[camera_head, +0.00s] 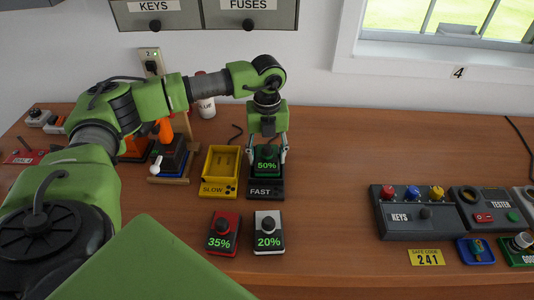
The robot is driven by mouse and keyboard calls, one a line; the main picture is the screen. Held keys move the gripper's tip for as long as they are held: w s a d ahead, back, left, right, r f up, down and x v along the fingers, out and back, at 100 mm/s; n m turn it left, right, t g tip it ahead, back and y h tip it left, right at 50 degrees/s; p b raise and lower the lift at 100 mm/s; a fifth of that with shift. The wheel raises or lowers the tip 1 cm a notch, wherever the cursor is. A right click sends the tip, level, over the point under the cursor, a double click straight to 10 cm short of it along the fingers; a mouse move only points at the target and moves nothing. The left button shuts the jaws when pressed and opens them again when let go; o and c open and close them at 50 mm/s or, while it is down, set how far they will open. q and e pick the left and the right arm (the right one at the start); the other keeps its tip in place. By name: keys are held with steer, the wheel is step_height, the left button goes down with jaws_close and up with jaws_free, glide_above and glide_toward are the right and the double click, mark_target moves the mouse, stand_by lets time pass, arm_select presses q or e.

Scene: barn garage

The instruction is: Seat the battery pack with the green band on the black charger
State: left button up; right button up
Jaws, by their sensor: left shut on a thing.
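The battery pack with the green band (266,165), its face reading 50%, is between the fingers of my left gripper (267,154). The gripper points down and is shut on the pack. The black charger (266,191), marked FAST, is directly below and around the pack. The pack looks upright and lined up with the charger. I cannot tell whether it rests fully in the charger or is slightly above it, as the gripper and pack hide the charger's inside. My right gripper is out of view.
An empty yellow charger (206,188) marked SLOW stands just left of the black one. A red pack (222,240) and a white pack (268,240) stand in front. A grey KEYS box (400,226) is at right. The table between is clear.

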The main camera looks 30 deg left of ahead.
arm_select(q)
steer(key=shift+s+f, duration=0.15)
steer(key=shift+f, duration=0.05)
stand_by(0.4)
steer(key=o, duration=1.6)
steer(key=shift+r, duration=0.1)
steer(key=shift+o, duration=0.2)
steer(key=o, duration=0.6)
steer(key=shift+r, duration=0.15)
steer(key=shift+r+p, duration=2.8)
steer(key=shift+r, duration=1.65)
